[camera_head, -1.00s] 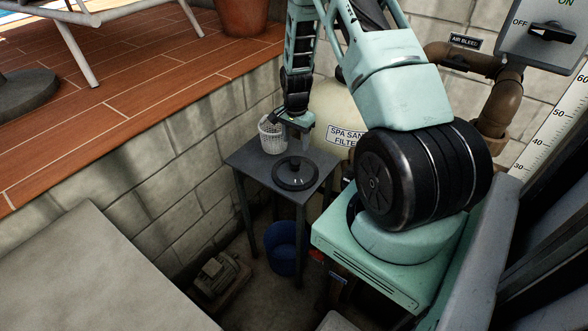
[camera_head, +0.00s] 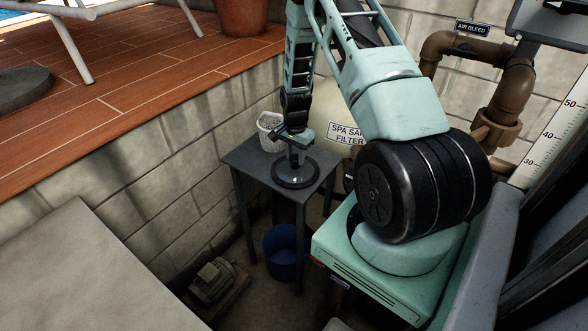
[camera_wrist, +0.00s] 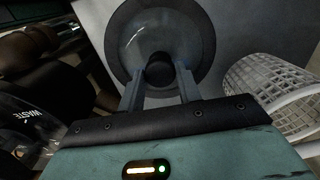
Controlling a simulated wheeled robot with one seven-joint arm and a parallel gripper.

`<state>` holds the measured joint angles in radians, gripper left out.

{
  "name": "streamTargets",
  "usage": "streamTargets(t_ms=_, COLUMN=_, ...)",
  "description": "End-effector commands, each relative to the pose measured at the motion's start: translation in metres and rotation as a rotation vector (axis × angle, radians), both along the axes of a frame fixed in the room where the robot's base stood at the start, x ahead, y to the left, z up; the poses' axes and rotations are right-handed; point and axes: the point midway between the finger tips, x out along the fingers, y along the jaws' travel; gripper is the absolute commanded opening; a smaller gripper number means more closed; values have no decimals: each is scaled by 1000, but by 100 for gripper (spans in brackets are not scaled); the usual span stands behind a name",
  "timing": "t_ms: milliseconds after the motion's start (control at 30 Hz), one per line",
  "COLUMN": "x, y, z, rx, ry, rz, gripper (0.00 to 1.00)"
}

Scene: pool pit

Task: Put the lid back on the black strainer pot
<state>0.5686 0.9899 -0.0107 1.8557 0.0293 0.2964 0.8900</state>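The lid (camera_head: 281,178), a round dark disc with a clear-looking middle and a black knob, lies flat on the small grey table. In the wrist view the lid (camera_wrist: 202,35) fills the top middle, its knob (camera_wrist: 159,72) between my two fingers. My gripper (camera_head: 294,163) points down over the lid. In the wrist view my gripper (camera_wrist: 161,80) is open, its fingers apart on either side of the knob, with narrow gaps showing. I cannot make out the black strainer pot for sure in any view.
A white basket (camera_head: 270,131) stands on the table (camera_head: 250,160) by the lid; it also shows in the wrist view (camera_wrist: 272,92). A blue bucket (camera_head: 283,252) and a motor-like unit (camera_head: 214,280) are on the floor. The filter tank (camera_head: 345,133) stands behind the table.

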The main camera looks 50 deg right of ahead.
Motion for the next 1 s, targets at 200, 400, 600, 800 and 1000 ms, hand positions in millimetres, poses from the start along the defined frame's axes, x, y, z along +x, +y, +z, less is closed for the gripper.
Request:
streamTargets(t_ms=200, x=0, y=0, z=0, rx=0, ry=-1, rz=0, gripper=12)
streamTargets(t_ms=400, x=0, y=0, z=0, rx=0, ry=-1, rz=0, gripper=12)
streamTargets(t_ms=600, x=1, y=0, z=3, rx=-1, ry=-2, rz=0, gripper=12)
streamTargets(t_ms=800, x=1, y=0, z=14, rx=-1, ry=-2, rz=0, gripper=12)
streamTargets(t_ms=1000, x=0, y=0, z=26, rx=-1, ry=-1, rz=0, gripper=12)
